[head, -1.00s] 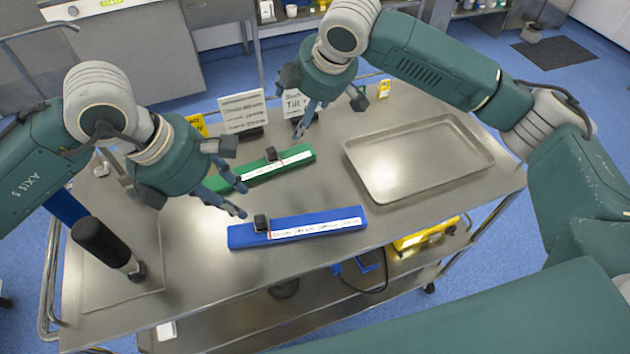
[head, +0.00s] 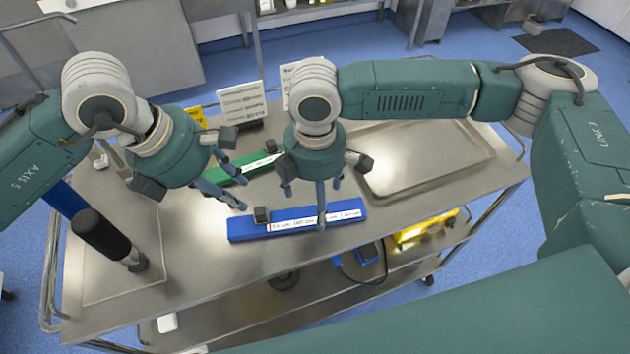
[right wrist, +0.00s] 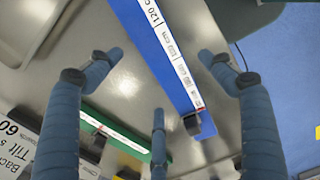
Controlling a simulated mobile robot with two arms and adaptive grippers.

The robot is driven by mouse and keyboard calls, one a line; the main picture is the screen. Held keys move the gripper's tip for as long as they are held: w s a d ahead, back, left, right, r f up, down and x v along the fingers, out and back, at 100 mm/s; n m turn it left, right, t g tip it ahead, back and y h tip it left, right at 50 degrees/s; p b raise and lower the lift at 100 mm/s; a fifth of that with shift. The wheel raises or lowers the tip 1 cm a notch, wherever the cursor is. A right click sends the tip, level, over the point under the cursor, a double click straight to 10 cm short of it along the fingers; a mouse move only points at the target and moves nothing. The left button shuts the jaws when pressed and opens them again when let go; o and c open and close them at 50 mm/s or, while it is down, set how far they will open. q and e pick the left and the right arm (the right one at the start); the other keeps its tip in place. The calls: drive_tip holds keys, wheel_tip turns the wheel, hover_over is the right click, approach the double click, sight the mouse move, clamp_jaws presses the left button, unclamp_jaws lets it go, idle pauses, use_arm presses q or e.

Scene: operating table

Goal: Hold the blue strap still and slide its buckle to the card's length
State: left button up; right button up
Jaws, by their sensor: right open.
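The blue strap (head: 295,228) lies on the steel table top with a white printed scale along it. Its dark buckle (head: 262,215) sits near the strap's left end and shows in the right wrist view (right wrist: 191,124). My right gripper (head: 326,208) is open, fingers down, above the right part of the strap; in the right wrist view the strap passes between its spread fingers. I cannot tell whether they touch it. My left gripper (head: 243,193) is open and empty, left of the buckle. White cards (head: 241,106) stand at the back; one (head: 292,84) is partly hidden by my right arm.
A green strap (head: 233,174) with a dark buckle (head: 270,146) lies behind the blue one. A steel tray (head: 400,188) is at the right, partly under my right arm. Bare table remains in front of the blue strap.

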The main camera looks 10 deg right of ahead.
drive_tip(key=shift+f, duration=1.8)
use_arm(q)
drive_tip(key=shift+c, duration=0.3)
use_arm(e)
drive_tip(key=c, duration=1.5)
use_arm(q)
clamp_jaws()
use_arm(e)
drive_tip(key=shift+c, duration=0.3)
use_arm(q)
drive_tip(key=m+g, duration=0.1)
drive_tip(key=m, duration=0.3)
approach(231, 224)
drive_tip(key=a+v, duration=0.1)
drive_tip(key=v, duration=0.4)
drive_tip(key=shift+h, duration=0.3)
drive_tip(key=x, duration=1)
drive_tip(key=shift+d+f, duration=0.15)
drive_tip(key=shift+d, duration=2)
